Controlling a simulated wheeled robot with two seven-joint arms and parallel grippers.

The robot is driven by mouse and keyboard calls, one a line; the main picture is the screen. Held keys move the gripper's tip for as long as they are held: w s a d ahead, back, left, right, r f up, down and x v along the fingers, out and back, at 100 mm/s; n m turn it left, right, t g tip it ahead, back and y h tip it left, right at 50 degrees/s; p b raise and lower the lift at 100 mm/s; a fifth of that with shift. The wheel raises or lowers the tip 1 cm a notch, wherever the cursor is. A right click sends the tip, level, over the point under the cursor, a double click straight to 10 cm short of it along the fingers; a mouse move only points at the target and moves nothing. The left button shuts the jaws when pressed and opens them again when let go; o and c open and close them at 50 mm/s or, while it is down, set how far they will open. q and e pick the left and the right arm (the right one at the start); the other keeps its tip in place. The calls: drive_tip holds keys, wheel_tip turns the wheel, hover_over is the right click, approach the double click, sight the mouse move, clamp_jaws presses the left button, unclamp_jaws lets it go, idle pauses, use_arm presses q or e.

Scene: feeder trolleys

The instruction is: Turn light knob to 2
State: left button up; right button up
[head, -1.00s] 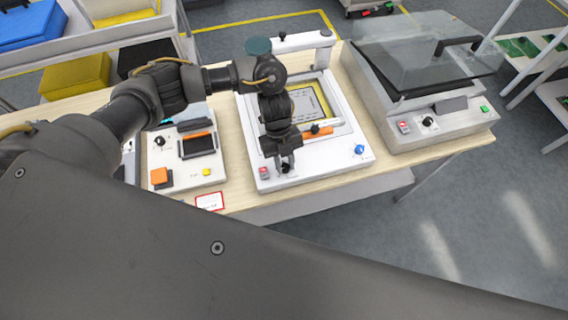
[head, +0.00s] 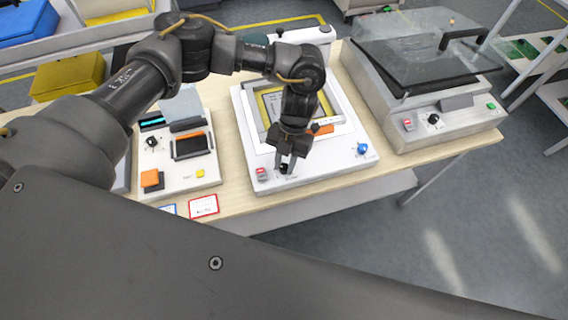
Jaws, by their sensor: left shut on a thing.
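The white machine (head: 323,177) in the middle of the table has a yellow-framed window, a red switch (head: 262,173) at its front left and a blue knob (head: 362,149) at its front right. A small black knob (head: 284,169) sits on its front panel, just right of the red switch. My left gripper (head: 286,166) points down over this black knob and is shut on it; the fingers hide most of the knob. Its pointer and any number marks are too small to read. My right gripper is not in view.
Left of the machine stands a white device (head: 207,180) with a small screen, an orange button and a black knob. On the right is a machine with a glass lid (head: 425,45). Red- and blue-edged cards (head: 203,206) lie at the table's front edge.

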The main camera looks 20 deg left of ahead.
use_arm(q)
drive_tip(key=shift+m, duration=0.4)
drive_tip(key=o, duration=1)
drive_tip(key=b+v, duration=0.3)
drive_tip(key=v, duration=0.7)
drive_tip(key=shift+w+d+r, duration=0.1)
drive_tip(key=shift+d+r, duration=0.1)
drive_tip(key=shift+r, duration=0.15)
